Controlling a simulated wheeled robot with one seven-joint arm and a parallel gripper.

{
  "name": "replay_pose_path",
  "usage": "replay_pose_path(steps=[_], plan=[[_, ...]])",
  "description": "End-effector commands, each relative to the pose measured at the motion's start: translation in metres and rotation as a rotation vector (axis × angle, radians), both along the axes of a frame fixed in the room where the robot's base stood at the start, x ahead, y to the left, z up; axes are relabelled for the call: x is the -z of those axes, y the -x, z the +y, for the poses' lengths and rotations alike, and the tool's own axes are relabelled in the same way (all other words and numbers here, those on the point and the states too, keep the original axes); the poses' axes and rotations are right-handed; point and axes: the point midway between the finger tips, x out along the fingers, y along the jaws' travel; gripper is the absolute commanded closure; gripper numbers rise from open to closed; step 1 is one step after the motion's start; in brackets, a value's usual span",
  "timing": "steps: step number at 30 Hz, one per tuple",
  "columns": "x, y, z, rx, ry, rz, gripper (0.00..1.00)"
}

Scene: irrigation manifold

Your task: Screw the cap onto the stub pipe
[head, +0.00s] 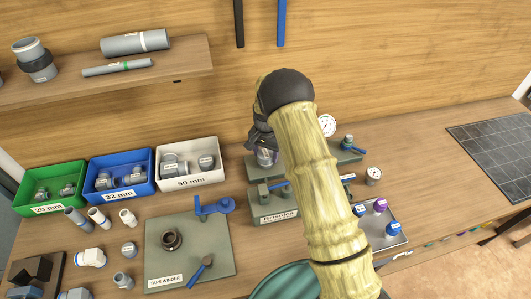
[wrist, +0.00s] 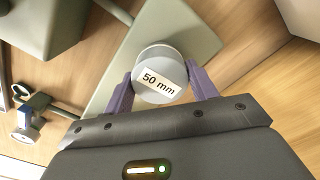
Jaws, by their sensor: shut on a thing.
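The cap (wrist: 158,72) is a round grey piece labelled "50 mm". My gripper (wrist: 160,84) is shut on it, with a purple finger on each side. In the head view my gripper (head: 266,150) is partly hidden by its own arm, over the grey-green manifold stand (head: 262,168) at the back of the bench. The stub pipe cannot be made out; the cap and my arm cover that area. I cannot tell whether the cap touches the pipe.
Green (head: 48,202), blue (head: 122,183) and white (head: 190,180) bins stand at left. The tape winder plate (head: 215,262) and loose fittings lie in front. A gauge (head: 373,174) and a tray with coloured knobs (head: 398,240) are right of my arm. The right bench is mostly clear.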

Motion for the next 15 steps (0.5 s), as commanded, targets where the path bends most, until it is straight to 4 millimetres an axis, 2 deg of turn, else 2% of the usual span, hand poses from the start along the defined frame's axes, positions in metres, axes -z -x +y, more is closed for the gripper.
replay_pose_path(steps=[9,15], plan=[[-0.0014,-0.0018,-0.0028,0.03,0.003,-0.005,0.74],[-0.0026,-0.0017,-0.0021,0.251,0.003,-0.006,0.74]])
